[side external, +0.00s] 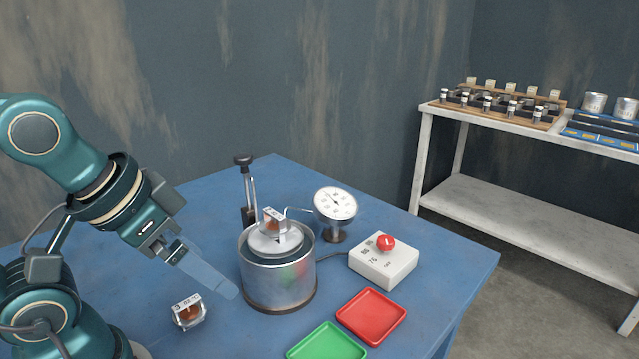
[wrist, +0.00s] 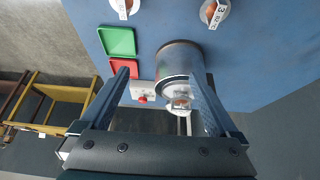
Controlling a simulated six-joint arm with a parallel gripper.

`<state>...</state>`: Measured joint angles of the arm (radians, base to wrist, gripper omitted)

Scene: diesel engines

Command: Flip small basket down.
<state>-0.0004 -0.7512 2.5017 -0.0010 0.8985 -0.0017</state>
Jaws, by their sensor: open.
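A round metal pot (side external: 277,280) stands on the blue table; it also shows in the wrist view (wrist: 178,57). A pale round piece (side external: 268,245) sits at its mouth, bearing a small clear labelled item (side external: 273,220) with a brownish inside. I cannot tell whether this piece is the small basket. A black-knobbed post (side external: 245,190) rises behind the pot. My gripper (side external: 230,291) is open and empty, left of the pot and angled down. In the wrist view my gripper (wrist: 160,74) has the pot between and beyond its fingers, partly behind the right one.
A labelled clear sample (side external: 189,312) lies in front of the pot. A dial gauge (side external: 335,204) stands behind right. A white box (side external: 384,262) with a red knob (side external: 385,242), a red tray (side external: 371,316) and a green tray (side external: 327,343) are at right. A grey shelf (side external: 530,190) stands beyond.

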